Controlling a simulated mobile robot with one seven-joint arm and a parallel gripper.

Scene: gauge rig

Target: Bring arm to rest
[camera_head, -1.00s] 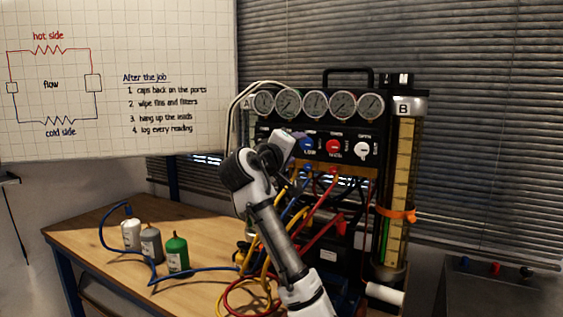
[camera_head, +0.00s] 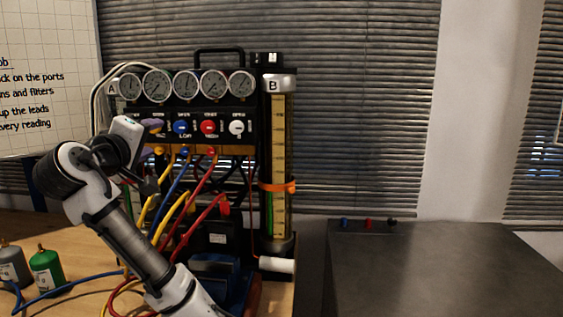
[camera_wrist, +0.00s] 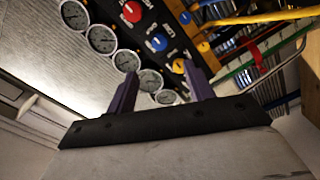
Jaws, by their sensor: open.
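My gripper (camera_wrist: 160,90) shows in the wrist view with its two purple fingers apart and nothing between them. In the head view my gripper (camera_head: 150,128) is in front of the left part of the gauge rig (camera_head: 185,117), at about the height of its knobs. The rig carries a row of round gauges along its top and blue, red and white knobs below. In the wrist view the gauges (camera_wrist: 102,38) and the knobs (camera_wrist: 157,42) lie beyond the fingers. I cannot tell whether a finger touches the panel.
Yellow, blue and red hoses (camera_head: 200,190) hang from the rig beside my arm. A grey and a green canister (camera_head: 46,270) stand on the wooden table (camera_head: 75,243) at left. A dark cabinet (camera_head: 430,265) stands at right, its top mostly clear. A whiteboard (camera_head: 40,80) is at far left.

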